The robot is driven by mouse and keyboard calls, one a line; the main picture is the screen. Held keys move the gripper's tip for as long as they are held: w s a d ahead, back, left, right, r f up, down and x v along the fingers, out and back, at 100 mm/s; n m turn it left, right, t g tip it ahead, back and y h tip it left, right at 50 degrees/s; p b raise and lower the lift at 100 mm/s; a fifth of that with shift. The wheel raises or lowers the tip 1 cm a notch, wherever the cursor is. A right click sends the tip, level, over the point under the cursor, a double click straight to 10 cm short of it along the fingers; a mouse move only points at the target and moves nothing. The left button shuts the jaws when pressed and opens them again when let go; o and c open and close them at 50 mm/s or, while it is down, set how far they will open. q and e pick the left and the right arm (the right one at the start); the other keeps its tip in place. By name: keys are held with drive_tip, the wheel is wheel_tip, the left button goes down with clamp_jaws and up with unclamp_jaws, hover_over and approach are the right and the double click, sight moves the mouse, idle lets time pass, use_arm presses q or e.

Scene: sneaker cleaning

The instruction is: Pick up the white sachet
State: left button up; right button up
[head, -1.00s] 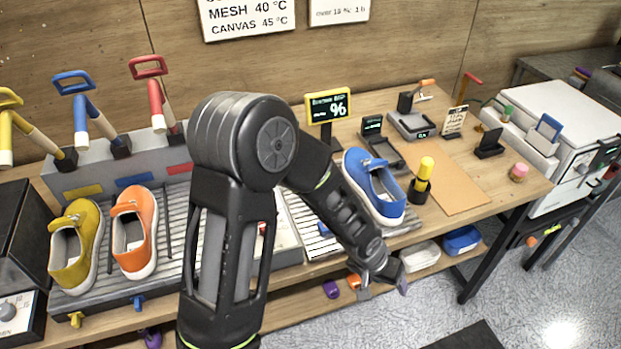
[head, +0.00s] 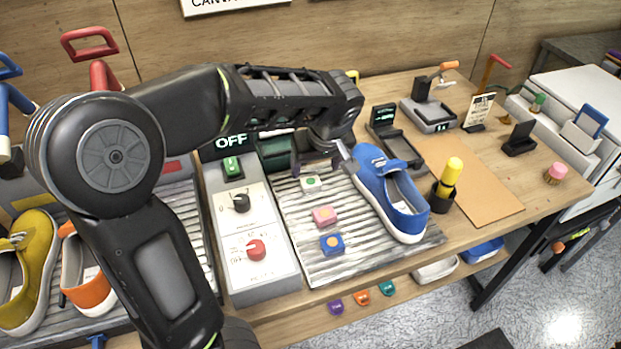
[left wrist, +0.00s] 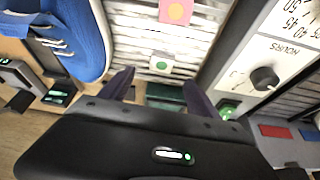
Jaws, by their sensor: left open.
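The white sachet (head: 311,184) with a green dot lies on the ribbed grey rack (head: 300,255), behind a pink sachet (head: 325,216) and a blue sachet (head: 332,243). My left gripper (head: 322,160) is open and empty just behind the white sachet in the head view. In the left wrist view the white sachet (left wrist: 161,66) lies just beyond the gap between the spread fingers of the left gripper (left wrist: 157,88). No contact with it shows. My right gripper is out of view.
The blue sneaker (head: 390,195) stands on the rack close to the right of my left gripper. A control panel with knobs (head: 265,273) and an OFF display borders the rack on the left.

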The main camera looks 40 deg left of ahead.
sight(311, 182)
use_arm(q)
drive_tip(key=shift+x, duration=1.1)
drive_tip(key=shift+s+f, duration=0.1)
drive_tip(key=shift+s, duration=0.05)
drive_tip(key=p+x, duration=0.1)
drive_tip(key=x, duration=0.4)
drive_tip(key=shift+c, duration=0.4)
drive_tip(key=c, duration=1.3)
